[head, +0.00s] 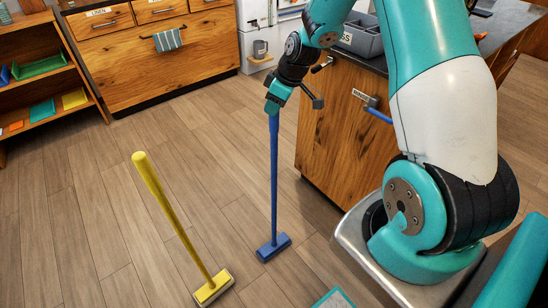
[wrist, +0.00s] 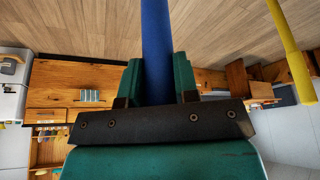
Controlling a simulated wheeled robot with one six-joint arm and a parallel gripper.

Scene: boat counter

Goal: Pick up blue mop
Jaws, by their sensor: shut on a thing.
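The blue mop (head: 274,185) stands nearly upright in the head view, with its blue head (head: 273,247) at floor level. I cannot tell whether the head touches the floor. My gripper (head: 274,108) is shut on the top of its handle. In the wrist view the blue handle (wrist: 156,45) runs between the two green fingers of my gripper (wrist: 157,82). The very top of the handle is hidden by the gripper.
A yellow mop (head: 175,218) stands tilted to the left of the blue mop. A wooden counter (head: 340,130) with a grey top is close on the right. Drawers (head: 165,60) and a shelf (head: 40,75) stand at the back left.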

